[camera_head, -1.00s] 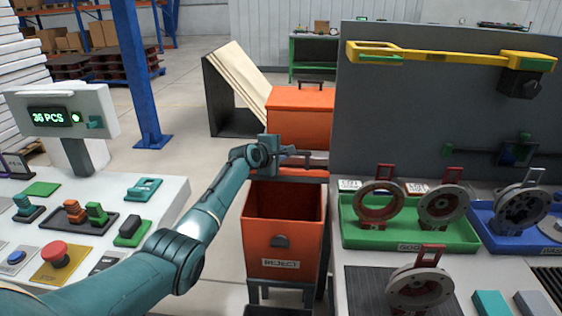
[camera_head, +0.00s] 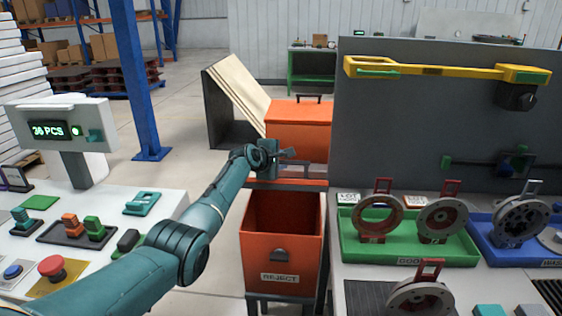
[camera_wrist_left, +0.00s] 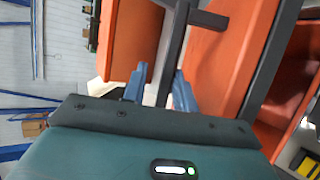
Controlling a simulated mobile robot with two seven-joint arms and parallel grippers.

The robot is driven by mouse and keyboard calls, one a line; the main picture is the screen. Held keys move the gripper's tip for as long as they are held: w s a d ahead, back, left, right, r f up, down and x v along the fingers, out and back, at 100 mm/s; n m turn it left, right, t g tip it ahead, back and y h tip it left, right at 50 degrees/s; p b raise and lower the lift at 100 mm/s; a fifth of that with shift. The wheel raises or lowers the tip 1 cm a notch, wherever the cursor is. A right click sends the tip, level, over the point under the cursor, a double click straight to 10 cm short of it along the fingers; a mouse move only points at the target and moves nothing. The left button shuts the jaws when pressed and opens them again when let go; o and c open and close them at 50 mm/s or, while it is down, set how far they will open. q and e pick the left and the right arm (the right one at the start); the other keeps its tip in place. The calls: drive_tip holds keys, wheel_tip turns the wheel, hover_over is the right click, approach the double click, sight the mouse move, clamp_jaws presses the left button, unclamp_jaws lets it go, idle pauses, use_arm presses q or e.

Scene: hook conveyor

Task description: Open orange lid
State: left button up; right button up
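An orange box with a flat orange lid (camera_head: 298,111) on top stands behind the open orange reject bin (camera_head: 272,270) in the head view. A dark handle (camera_head: 308,98) sits at the lid's far edge. I see no gap under the lid. My left gripper (camera_head: 287,152) is in front of the box's near face, below the lid and above the bin. In the left wrist view its two blue fingers (camera_wrist_left: 159,87) are spread with nothing held between them. Orange panels and a dark bar show beyond them. Whether they touch anything is unclear. My right gripper is out of view.
A tall grey panel (camera_head: 410,130) with a yellow bar (camera_head: 440,68) stands right of the box. Green (camera_head: 440,250) and blue (camera_head: 510,250) trays hold round metal parts. A control desk (camera_head: 170,205) is at left, and a blue post (camera_head: 140,80) stands behind it.

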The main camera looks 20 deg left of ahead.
use_arm(q)
drive_tip(key=shift+o, duration=0.6)
drive_tip(key=shift+p+v, duration=0.75)
drive_tip(key=shift+v, duration=0.1)
drive_tip(key=v, duration=1.1)
drive_tip(key=shift+s+p, duration=0.25)
drive_tip(key=shift+p, duration=0.15)
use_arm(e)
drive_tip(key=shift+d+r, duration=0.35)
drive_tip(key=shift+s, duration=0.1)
